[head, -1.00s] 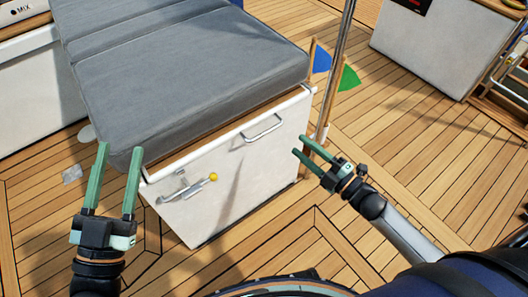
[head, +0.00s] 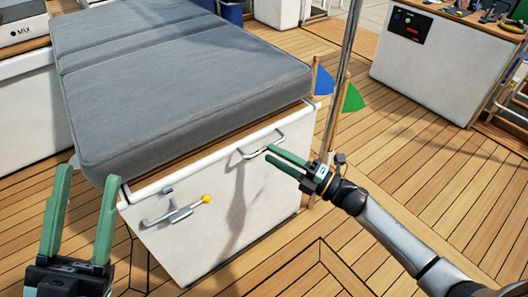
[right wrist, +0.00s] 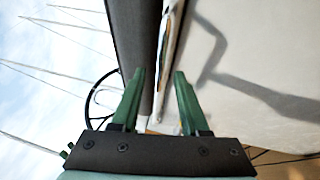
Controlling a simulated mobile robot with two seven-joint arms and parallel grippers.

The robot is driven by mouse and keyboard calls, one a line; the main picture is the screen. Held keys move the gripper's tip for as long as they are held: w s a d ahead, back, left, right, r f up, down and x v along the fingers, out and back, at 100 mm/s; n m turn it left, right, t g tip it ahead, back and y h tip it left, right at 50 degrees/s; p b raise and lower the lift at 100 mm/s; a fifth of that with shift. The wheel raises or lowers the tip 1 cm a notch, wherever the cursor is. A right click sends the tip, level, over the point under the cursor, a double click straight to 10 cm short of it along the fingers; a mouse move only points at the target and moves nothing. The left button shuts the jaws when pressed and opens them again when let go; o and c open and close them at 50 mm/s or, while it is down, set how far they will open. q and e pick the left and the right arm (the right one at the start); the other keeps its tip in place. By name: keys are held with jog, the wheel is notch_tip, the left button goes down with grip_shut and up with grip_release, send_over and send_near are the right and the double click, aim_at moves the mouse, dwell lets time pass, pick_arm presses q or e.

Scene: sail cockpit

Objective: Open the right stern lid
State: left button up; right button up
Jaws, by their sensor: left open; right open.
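A white locker with a grey cushion (head: 185,75) on top fills the middle of the head view. Its white front (head: 215,225) carries a metal bar handle (head: 250,153) near the top edge and a latch with a yellow knob (head: 206,199). I cannot tell which part is the right stern lid; the top looks closed. My right gripper (head: 269,153) is open and empty, its fingertips close to the handle's right end; contact is unclear. In the right wrist view its open fingers (right wrist: 159,72) point along the cushion's dark edge and the white front. My left gripper (head: 88,174) is open and empty, left of the locker.
Planked deck (head: 430,215) lies free to the right. A white counter (head: 420,70) stands behind.

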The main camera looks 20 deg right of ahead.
aim_at(264, 148)
jog(key=shift+x, duration=1.9)
jog(key=shift+c, duration=0.4)
grip_shut()
jog(key=shift+d, duration=0.1)
